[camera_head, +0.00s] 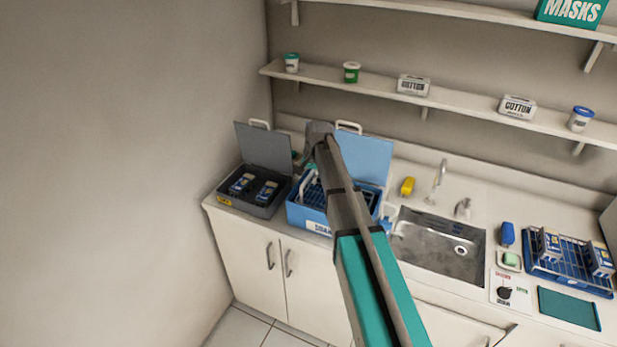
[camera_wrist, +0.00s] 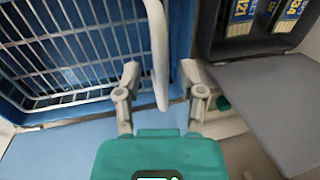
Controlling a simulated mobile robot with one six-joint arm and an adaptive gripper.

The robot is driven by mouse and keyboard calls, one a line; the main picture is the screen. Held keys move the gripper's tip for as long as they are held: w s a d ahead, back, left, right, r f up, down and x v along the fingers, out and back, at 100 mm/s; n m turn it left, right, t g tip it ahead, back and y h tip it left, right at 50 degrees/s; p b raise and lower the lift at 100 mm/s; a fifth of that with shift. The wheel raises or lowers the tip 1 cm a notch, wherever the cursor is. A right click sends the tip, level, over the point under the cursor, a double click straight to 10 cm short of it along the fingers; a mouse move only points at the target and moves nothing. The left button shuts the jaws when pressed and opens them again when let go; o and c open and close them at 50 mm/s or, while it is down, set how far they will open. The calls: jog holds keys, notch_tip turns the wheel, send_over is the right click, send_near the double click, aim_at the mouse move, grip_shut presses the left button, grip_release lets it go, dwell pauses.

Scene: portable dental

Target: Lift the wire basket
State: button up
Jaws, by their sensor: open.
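The wire basket (camera_wrist: 75,50) sits inside the blue box (camera_head: 308,215). Part of the basket (camera_head: 313,192) shows in the head view, with my arm covering much of it. Its pale upright handle (camera_wrist: 158,50) rises along the basket's edge in the wrist view. My gripper (camera_wrist: 160,88) is open, one finger on each side of the handle's end, and I see a gap to each finger. I cannot tell how deep the handle sits between them. In the head view my gripper is over the left part of the blue box, largely hidden behind my arm.
A grey box (camera_head: 240,205) with an open lid (camera_head: 263,148) and labelled packs stands close at the left. The blue box's lid (camera_head: 365,158) stands open behind. A sink (camera_head: 435,245) and a blue rack (camera_head: 565,270) are right. A shelf (camera_head: 440,100) runs above.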

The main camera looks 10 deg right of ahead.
jog(key=shift+c, duration=0.2)
grip_shut()
jog(key=shift+r+p, duration=1.05)
jog(key=shift+p, duration=0.05)
jog(key=c, duration=0.6)
grip_release()
jog(key=shift+c, duration=0.2)
jog(key=o, duration=0.7)
jog(key=shift+r, duration=0.1)
